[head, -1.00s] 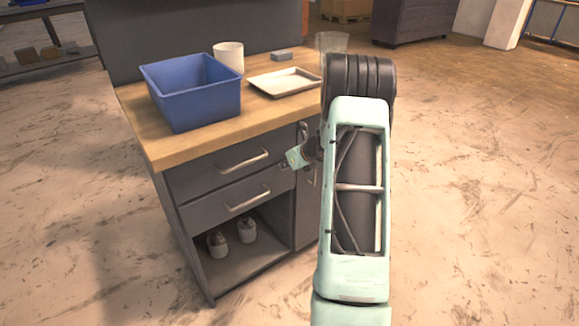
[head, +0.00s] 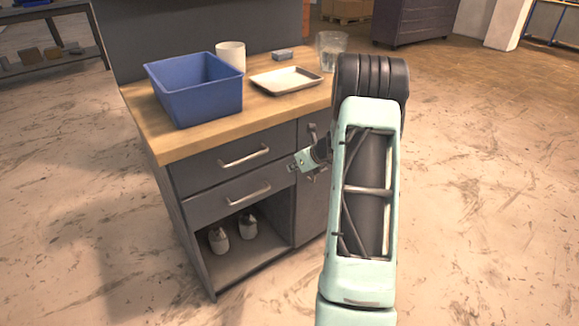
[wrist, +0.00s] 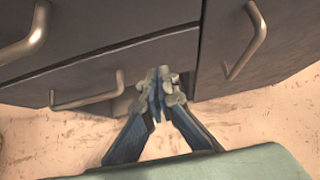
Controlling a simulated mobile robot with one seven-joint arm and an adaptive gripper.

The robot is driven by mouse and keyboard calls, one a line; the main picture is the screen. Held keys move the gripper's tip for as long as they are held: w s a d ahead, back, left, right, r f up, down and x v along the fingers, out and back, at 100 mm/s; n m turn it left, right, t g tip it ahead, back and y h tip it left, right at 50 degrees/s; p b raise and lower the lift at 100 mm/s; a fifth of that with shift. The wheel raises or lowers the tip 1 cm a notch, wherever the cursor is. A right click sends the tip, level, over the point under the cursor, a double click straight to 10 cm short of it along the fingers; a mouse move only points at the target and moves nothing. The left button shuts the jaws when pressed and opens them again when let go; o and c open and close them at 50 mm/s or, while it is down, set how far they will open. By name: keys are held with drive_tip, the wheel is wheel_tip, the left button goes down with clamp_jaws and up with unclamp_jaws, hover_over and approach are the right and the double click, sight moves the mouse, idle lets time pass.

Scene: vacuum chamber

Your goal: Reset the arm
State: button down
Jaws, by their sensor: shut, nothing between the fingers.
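My gripper (wrist: 160,92) is shut and empty in the wrist view, its two fingertips together in front of the cabinet's drawer fronts. In the head view only a small part of my gripper (head: 293,168) shows, left of my arm and in front of the cabinet (head: 222,182). My forearm hides part of the cabinet's right side. I cannot tell whether the fingers touch the cabinet.
On the wooden top (head: 180,143) stand a blue bin (head: 195,98), a white cup (head: 231,56), a tray (head: 286,80), a small grey block (head: 283,55) and a clear glass (head: 332,50). Two bottles (head: 218,240) stand in the open lower shelf. The floor to the right is clear.

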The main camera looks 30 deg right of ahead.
drive_tip(key=p+v, duration=0.1)
drive_tip(key=v, duration=0.8)
drive_tip(key=shift+r+p, duration=0.3)
drive_tip(key=shift+p, duration=0.05)
